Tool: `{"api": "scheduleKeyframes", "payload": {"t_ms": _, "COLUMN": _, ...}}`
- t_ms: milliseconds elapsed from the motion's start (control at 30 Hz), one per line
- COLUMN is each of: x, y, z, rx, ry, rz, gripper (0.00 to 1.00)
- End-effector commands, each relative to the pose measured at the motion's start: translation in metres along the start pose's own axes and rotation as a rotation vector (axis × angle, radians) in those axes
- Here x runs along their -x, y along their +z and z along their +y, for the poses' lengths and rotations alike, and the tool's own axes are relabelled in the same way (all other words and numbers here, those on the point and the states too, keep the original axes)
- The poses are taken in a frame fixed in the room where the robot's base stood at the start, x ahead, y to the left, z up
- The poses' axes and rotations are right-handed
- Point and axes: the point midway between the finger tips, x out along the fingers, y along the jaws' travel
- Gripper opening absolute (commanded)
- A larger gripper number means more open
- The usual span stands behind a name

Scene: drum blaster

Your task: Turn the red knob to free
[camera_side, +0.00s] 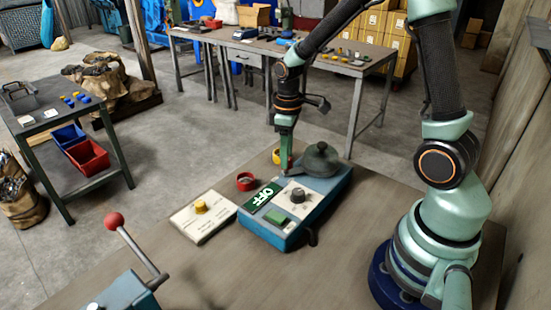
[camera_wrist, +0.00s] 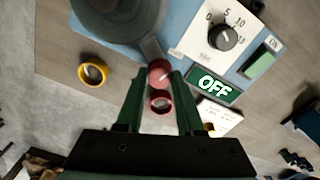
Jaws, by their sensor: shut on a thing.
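The red knob (camera_wrist: 160,73) sits at the edge of the blue machine (camera_wrist: 183,22), beside the grey lid's arm. My gripper (camera_wrist: 157,80) points down over it, with one green finger on each side, shut on the knob. In the side view my gripper (camera_side: 286,160) reaches down at the machine's far left corner, where a bit of red shows by the fingertips. A pale line shows on the knob's top; its exact setting I cannot tell. The green OFF sign (camera_side: 262,195) is on the machine's front left.
A grey domed lid (camera_side: 320,160) stands close right of my gripper. A red ring (camera_side: 245,181) and a yellow ring (camera_wrist: 92,71) lie on the table near the machine. A red-balled lever (camera_side: 114,221) stands at front left.

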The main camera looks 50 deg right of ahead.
Motion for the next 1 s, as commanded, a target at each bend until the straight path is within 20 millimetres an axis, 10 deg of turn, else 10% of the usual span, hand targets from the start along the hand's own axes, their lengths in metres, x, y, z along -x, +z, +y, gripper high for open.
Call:
{"api": "scheduleKeyframes", "payload": {"t_ms": 367, "x": 0.001, "y": -0.001, "z": 0.000, "rx": 0.003, "ry": 0.001, "rz": 0.001, "gripper": 0.00}}
{"api": "scheduleKeyframes", "payload": {"t_ms": 400, "x": 0.001, "y": 0.000, "z": 0.000, "rx": 0.003, "ry": 0.001, "rz": 0.001, "gripper": 0.48}}
{"api": "scheduleKeyframes", "payload": {"t_ms": 467, "x": 0.001, "y": 0.000, "z": 0.000, "rx": 0.003, "ry": 0.001, "rz": 0.001, "gripper": 0.67}}
{"api": "scheduleKeyframes", "payload": {"t_ms": 1000, "x": 0.025, "y": -0.001, "z": 0.001, "rx": 0.003, "ry": 0.004, "rz": 0.006, "gripper": 0.67}}
